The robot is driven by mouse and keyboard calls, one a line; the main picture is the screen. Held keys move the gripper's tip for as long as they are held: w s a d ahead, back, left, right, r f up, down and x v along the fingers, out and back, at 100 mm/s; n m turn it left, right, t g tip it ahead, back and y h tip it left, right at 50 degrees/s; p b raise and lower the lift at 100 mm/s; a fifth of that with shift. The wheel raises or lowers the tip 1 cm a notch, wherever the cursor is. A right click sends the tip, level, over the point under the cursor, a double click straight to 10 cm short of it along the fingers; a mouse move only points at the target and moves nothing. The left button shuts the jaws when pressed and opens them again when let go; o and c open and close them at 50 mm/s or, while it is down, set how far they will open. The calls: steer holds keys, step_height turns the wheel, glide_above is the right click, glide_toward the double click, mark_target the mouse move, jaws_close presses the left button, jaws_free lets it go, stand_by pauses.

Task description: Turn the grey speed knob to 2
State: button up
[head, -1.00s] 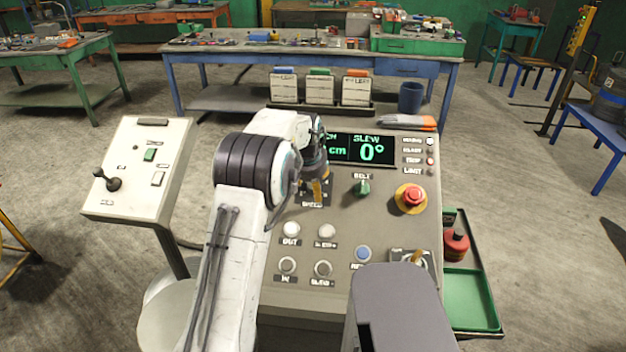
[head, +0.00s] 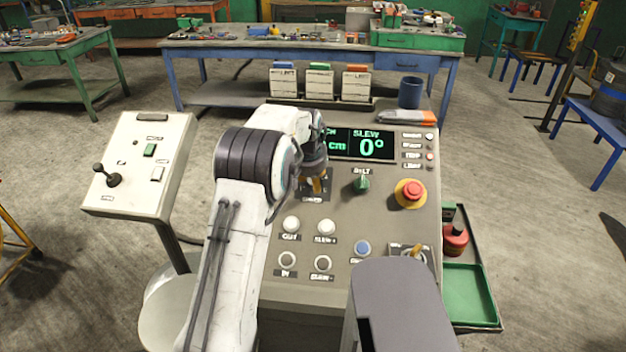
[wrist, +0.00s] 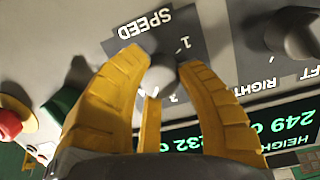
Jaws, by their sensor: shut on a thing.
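The grey speed knob (wrist: 160,76) sits between my yellow fingers in the wrist view, below the upside-down SPEED label (wrist: 145,20). My gripper (wrist: 159,62) is shut on it, one finger on each side. A 1 shows to the upper right of the knob and another mark below it; the right finger covers part of the scale. I cannot tell where the knob's pointer stands. In the head view my gripper (head: 316,186) is down at the SPEED plate (head: 313,198), and my arm and fingers hide the knob.
Near the gripper are a green BELT knob (head: 362,184), a red emergency button (head: 411,193), and the display (head: 365,145) reading SLEW 0°. White buttons (head: 325,227) lie below. Another grey knob (wrist: 292,32) is beside my right finger. A joystick box (head: 140,165) stands at left.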

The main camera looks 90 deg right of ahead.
steer(key=shift+f, duration=0.15)
steer(key=shift+c, duration=0.9)
steer(key=shift+f+b, duration=0.15)
steer(key=shift+b, duration=0.3)
jaws_close()
steer(key=shift+a+n+b, duration=0.15)
steer(key=shift+n+b, duration=0.3)
steer(key=shift+n, duration=0.25)
steer(key=o, duration=1.2)
jaws_free()
steer(key=shift+r, duration=0.2)
steer(key=shift+r, duration=0.1)
steer(key=v, duration=1.1)
steer(key=shift+r, duration=0.4)
